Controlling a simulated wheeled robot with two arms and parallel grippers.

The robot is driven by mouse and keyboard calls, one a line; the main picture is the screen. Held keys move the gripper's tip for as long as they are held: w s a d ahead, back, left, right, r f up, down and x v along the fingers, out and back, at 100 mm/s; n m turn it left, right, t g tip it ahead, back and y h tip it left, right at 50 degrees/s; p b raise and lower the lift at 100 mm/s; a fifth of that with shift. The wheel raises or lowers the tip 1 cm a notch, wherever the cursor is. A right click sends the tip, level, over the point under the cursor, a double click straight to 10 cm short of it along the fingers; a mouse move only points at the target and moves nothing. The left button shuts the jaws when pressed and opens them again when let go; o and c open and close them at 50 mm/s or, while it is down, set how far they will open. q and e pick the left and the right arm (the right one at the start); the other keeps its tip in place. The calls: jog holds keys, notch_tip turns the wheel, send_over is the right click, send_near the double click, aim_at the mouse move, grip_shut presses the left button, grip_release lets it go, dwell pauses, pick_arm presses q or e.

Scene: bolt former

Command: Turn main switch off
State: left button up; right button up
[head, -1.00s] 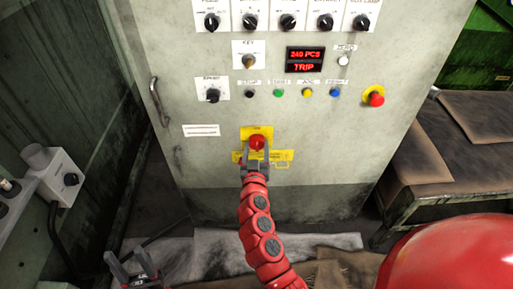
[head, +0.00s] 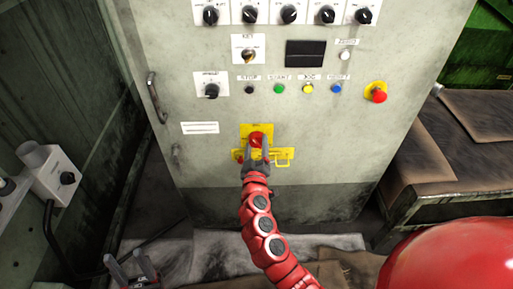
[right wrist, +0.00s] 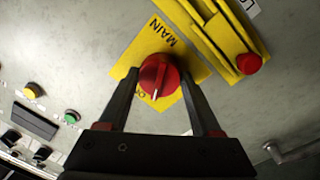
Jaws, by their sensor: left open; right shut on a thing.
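The main switch is a red rotary knob (head: 256,139) on a yellow plate low on the grey cabinet front. My right gripper (head: 257,147) has its fingers on either side of the knob and is shut on it. In the right wrist view, the knob (right wrist: 158,75) sits between the fingertips, with its white mark pointing down near partly hidden lettering; "MAIN" is readable on the plate (right wrist: 172,38). The display (head: 305,54) on the cabinet is dark. My left gripper (head: 133,272) is open and empty at the bottom left, away from the cabinet.
A yellow hasp-like bracket (head: 283,155) lies just below the knob. A red emergency button (head: 377,93) is at right, and several dials and push buttons are above. A grey switch box (head: 58,175) stands left; a padded bench (head: 450,165) stands right.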

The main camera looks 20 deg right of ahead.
jog(key=n, duration=0.6)
jog(key=shift+t, duration=0.3)
jog(key=n, duration=0.3)
jog(key=shift+n+y, duration=0.4)
jog(key=shift+n+p, duration=0.5)
jog(key=shift+n, duration=1.1)
jog(key=o, duration=1.4)
jog(key=shift+c, duration=0.2)
jog(key=shift+s, duration=0.1)
